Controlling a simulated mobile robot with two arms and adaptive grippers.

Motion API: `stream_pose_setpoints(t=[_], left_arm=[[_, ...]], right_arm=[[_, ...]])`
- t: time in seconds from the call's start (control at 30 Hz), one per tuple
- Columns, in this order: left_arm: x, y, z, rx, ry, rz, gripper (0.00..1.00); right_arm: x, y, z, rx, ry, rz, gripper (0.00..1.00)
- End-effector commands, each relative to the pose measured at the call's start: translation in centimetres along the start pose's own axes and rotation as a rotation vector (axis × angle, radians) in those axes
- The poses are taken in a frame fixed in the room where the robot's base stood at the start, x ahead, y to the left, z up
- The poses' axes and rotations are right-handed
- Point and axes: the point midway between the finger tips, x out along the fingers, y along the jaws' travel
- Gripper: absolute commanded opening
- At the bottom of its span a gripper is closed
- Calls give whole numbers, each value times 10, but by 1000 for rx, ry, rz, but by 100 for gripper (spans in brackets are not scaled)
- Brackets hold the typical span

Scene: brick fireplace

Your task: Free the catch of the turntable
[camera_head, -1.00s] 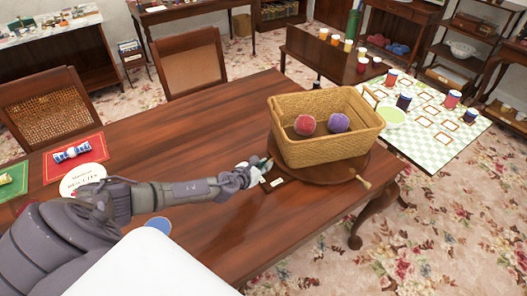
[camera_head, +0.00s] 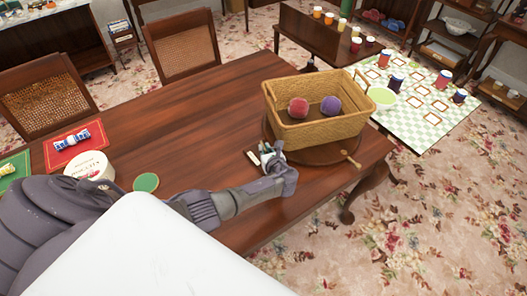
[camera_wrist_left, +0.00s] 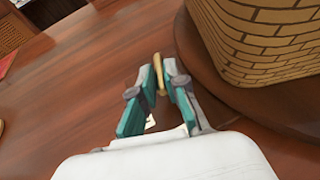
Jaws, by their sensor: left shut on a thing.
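The turntable (camera_head: 312,154) is a round dark wooden disc on the table, under a wicker basket (camera_head: 330,135). Its edge also shows in the left wrist view (camera_wrist_left: 232,112). My left gripper (camera_head: 267,155) is at the turntable's near left edge. In the left wrist view its fingers (camera_wrist_left: 161,82) are closed around a slim brass-coloured piece, which looks like the catch (camera_wrist_left: 158,66). In the head view the fingers hide that piece. A peg-like handle (camera_head: 351,160) sticks out of the turntable's right side. My right gripper is not in view.
Red and purple balls (camera_head: 298,108) lie in the basket. Small pale plates (camera_head: 253,158) lie beside the gripper. A green coaster (camera_head: 146,182), a round tin (camera_head: 90,166) and a red mat (camera_head: 75,146) are at the left. The table's middle is clear.

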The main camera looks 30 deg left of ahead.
Motion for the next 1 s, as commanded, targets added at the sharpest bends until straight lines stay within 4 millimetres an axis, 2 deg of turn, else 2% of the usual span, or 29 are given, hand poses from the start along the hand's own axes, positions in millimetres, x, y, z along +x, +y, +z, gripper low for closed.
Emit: stream_pose_setpoints(t=[0.1, 0.4, 1.0], left_arm=[[2, -5, -2, -40, -3, 84, 0], [3, -7, 0, -102, -5, 238, 0], [3, -8, 5, -129, -8, 301, 0]], right_arm=[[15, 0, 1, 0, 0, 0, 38], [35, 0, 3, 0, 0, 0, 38], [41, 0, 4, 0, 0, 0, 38]])
